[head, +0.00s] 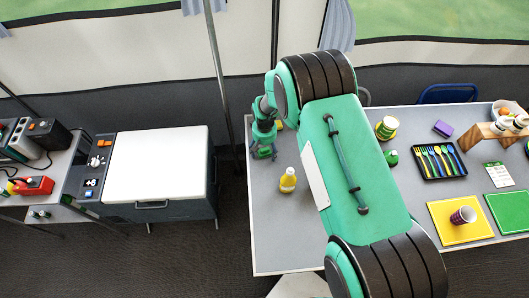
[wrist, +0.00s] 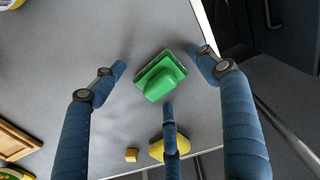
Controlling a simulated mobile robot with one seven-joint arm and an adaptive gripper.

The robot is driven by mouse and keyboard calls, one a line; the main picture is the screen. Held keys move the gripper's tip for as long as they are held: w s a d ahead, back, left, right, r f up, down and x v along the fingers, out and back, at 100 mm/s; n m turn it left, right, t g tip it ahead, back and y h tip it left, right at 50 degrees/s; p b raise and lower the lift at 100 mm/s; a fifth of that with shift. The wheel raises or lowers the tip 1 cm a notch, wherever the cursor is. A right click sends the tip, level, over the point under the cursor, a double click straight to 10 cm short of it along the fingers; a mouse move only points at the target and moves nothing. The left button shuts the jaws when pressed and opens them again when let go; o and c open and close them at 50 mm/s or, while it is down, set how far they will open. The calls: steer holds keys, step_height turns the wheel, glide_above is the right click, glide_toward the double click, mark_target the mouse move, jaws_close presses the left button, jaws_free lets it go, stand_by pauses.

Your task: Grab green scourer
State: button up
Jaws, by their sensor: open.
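The green scourer (wrist: 160,77), a block with a raised green grip, lies on the grey table (wrist: 75,50) near its edge in the wrist view. My gripper (wrist: 157,64) is open above it, with one finger to its left, one to its right and a third below it in the picture. The fingers appear apart from the scourer. In the head view my gripper (head: 263,150) is over the left end of the table, and I cannot make out the scourer there.
A yellow bottle (head: 288,180) stands right of my gripper. A cutlery tray (head: 437,177) and yellow mat (head: 445,235) are farther right. A white-topped chest (head: 155,165) stands left, across a gap.

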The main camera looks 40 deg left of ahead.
mark_target(264, 149)
stand_by(0.4)
steer(key=c, duration=1.2)
steer(key=shift+r, duration=0.1)
steer(key=shift+c, duration=0.2)
steer(key=shift+r+p, duration=0.45)
steer(key=shift+r, duration=4.5)
